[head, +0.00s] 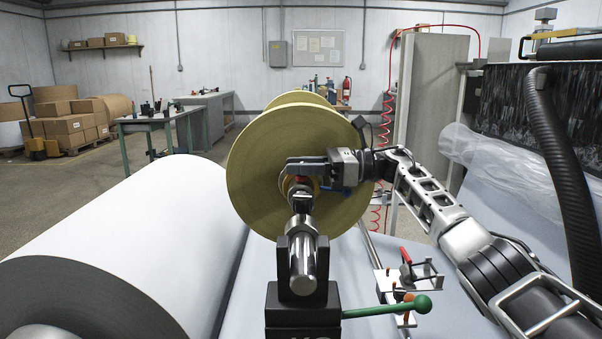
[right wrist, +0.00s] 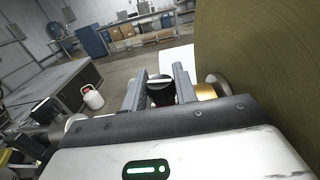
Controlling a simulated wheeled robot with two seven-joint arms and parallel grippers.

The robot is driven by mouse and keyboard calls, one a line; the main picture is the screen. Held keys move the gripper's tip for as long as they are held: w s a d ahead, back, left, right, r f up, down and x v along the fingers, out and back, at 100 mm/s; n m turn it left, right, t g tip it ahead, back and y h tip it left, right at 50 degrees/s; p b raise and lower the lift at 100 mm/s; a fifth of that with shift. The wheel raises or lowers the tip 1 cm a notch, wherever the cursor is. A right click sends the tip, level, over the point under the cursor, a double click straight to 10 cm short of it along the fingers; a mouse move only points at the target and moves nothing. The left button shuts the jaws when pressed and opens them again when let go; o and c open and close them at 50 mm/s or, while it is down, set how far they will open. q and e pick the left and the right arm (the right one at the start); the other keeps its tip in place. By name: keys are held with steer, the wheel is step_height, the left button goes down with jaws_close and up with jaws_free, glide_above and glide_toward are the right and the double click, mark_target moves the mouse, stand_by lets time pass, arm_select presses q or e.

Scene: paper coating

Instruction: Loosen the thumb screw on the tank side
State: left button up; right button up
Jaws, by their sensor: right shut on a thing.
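My right gripper (head: 298,172) reaches in from the right to the near end of the large yellow-brown roll (head: 258,150). In the right wrist view, its two fingers (right wrist: 160,90) are closed on the sides of a black knob (right wrist: 160,97) with a pale bar across its top, which looks like the thumb screw. A brass-coloured collar (right wrist: 206,91) sits just right of the fingers, by the roll. I cannot make out the tank for certain. My left gripper is not in view.
A metal shaft on a black stand (head: 302,290) with a green-handled lever (head: 385,308) stands below the gripper. A big white roll (head: 130,240) fills the left front. A ribbed black hose (head: 560,150) hangs at the right.

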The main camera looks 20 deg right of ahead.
stand_by(0.5)
steer(key=o, duration=0.9)
steer(key=shift+o, duration=0.2)
steer(key=shift+d, duration=0.15)
steer(key=v, duration=1.5)
steer(key=shift+d, duration=0.4)
